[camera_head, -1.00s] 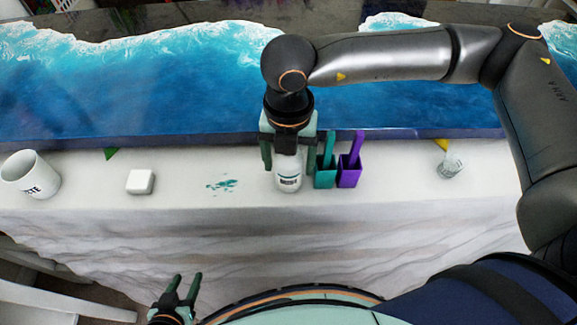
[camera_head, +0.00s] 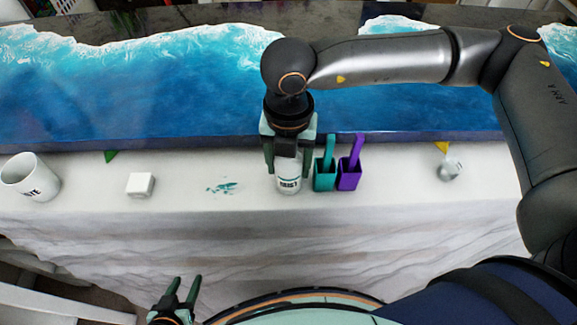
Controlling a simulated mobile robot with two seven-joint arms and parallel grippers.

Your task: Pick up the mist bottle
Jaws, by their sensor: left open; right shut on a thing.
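The mist bottle (camera_head: 288,184) is a white bottle with a dark printed label, upright near the front edge of the white-covered table. My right gripper (camera_head: 288,165) comes down over it from above and is shut on its upper part, with one finger on each side. The bottle's top is hidden by the gripper. I cannot tell whether its base touches the table. My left gripper (camera_head: 182,288) is open and empty, low in front of the table, well away from the bottle.
Further right is a small clear cup (camera_head: 451,168). Left are teal smears (camera_head: 222,188), a white block (camera_head: 140,184) and a white mug (camera_head: 30,178). A blue resin slab (camera_head: 150,95) lies behind.

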